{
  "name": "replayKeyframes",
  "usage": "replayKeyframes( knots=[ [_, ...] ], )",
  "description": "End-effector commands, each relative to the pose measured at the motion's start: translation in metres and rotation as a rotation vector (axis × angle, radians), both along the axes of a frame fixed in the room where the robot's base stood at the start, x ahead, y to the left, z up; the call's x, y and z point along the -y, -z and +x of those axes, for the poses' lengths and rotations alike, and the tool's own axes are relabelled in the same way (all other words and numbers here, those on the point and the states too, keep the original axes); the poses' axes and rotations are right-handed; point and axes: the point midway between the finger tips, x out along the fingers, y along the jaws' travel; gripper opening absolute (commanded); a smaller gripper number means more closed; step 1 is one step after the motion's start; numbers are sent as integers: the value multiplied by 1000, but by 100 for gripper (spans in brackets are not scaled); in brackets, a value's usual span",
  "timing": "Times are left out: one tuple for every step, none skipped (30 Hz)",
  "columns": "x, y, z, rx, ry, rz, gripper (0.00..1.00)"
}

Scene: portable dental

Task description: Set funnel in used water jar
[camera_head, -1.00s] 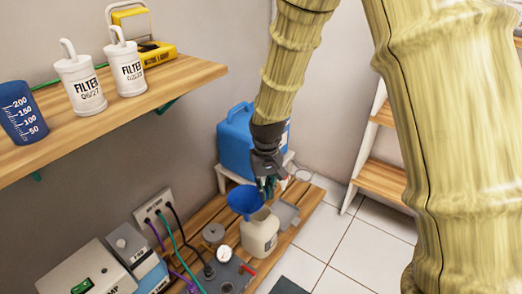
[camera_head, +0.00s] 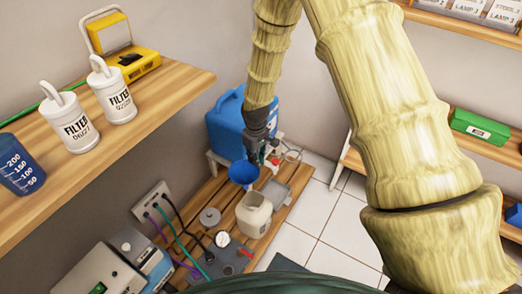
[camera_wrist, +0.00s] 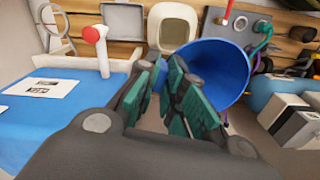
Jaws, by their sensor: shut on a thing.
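The blue funnel (camera_head: 243,173) is held by my gripper (camera_head: 260,160) in front of the blue water can. In the wrist view, its wide cone (camera_wrist: 222,70) lies tilted to the right of the green-padded fingers (camera_wrist: 160,78). The fingers are shut on its narrow part, mostly hidden between the pads. The off-white used water jar (camera_head: 254,215) stands on the slatted wooden platform, its open mouth facing up. It also shows in the wrist view (camera_wrist: 173,28), beyond the fingers. The funnel is apart from the jar.
A blue water can (camera_head: 228,125) with a red-and-white tap (camera_wrist: 95,35) stands behind the gripper. White floor tiles (camera_head: 320,215) are clear at right.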

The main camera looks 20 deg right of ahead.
Motion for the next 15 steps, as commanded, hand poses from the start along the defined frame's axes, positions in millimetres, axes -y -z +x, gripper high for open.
replayKeyframes(
  knots=[
    [4,-3,1,-3,-28,-1,0],
    [6,0,3,-2,-47,-1,0],
    [9,4,4,-1,-71,-2,0],
    [11,6,5,-1,-86,-2,0],
    [12,9,6,-1,-101,-4,0],
    [15,12,7,-1,-120,-5,0],
    [16,15,7,-1,-133,-5,0],
    [17,17,7,0,-145,-6,0],
    [19,19,8,1,-157,-6,0],
    [20,21,9,1,-166,-7,0],
    [20,22,9,2,-173,-7,0],
    [21,24,9,2,-181,-7,0],
    [22,25,9,2,-185,-7,0],
    [22,26,9,2,-188,-7,0],
    [23,28,9,2,-191,-8,0]
  ],
)
